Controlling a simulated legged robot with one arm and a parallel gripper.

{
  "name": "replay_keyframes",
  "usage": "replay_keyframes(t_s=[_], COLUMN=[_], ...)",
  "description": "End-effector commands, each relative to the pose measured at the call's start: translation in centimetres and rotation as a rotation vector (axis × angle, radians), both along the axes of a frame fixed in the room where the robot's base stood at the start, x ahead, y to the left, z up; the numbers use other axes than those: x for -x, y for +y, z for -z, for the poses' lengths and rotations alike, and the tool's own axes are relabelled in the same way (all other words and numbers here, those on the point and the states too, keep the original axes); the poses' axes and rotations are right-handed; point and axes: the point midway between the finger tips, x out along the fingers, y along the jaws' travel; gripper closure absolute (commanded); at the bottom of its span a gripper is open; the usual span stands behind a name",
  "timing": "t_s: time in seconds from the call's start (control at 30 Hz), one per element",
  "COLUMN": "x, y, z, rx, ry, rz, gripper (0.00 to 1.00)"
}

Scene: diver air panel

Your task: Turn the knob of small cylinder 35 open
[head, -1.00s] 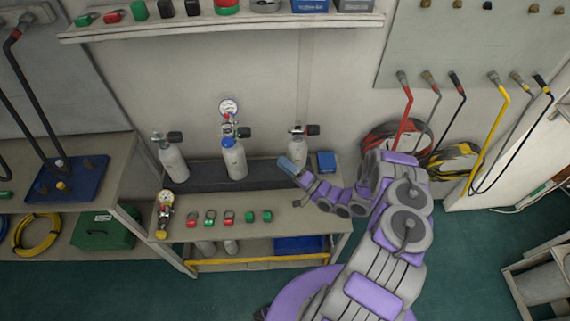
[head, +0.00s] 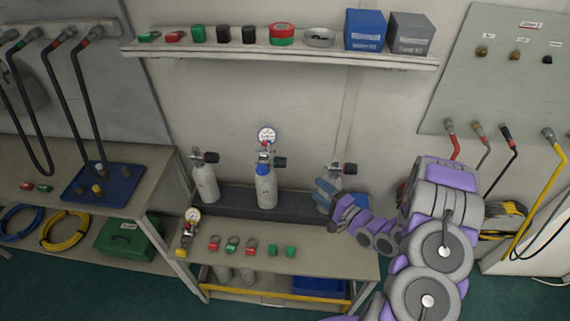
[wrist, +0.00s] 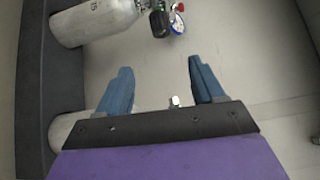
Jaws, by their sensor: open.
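Three small pale cylinders stand upright on the bench's back ledge: a left one (head: 206,184), a middle one (head: 266,190) and a right one (head: 334,182). Each has a dark valve knob at its top right: left knob (head: 211,157), middle knob (head: 280,162), right knob (head: 350,169). The middle cylinder carries a round gauge (head: 267,135). In the wrist view a cylinder (wrist: 95,22) bears a cut-off number I cannot read surely; its black knob (wrist: 160,23) shows beyond my fingers. My gripper (head: 325,191) is open in front of the right cylinder, partly hiding it. Its blue fingers (wrist: 160,66) look empty.
A shelf (head: 290,50) with boxes and small parts hangs above the cylinders. A loose gauge (head: 192,215) and several red and green fittings (head: 232,243) lie on the bench front (head: 330,240). Hoses (head: 485,150) hang at the right.

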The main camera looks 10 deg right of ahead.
Motion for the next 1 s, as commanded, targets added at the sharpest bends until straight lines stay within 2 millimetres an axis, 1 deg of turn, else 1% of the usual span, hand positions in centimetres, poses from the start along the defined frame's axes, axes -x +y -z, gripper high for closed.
replay_keyframes(t_s=[0.13,0.27,0.77,1.0], x=[-0.3,-1.4,-8.0,-11.4], y=[0.3,0.9,5.0,7.0], z=[-0.2,-0.1,-0.2,-0.1], rx=[-0.005,-0.005,-0.003,-0.003], ry=[0.007,0.007,0.003,0.001], rz=[0.002,0.001,-0.001,-0.002], gripper=[0.32,0.32,0.32,0.32])
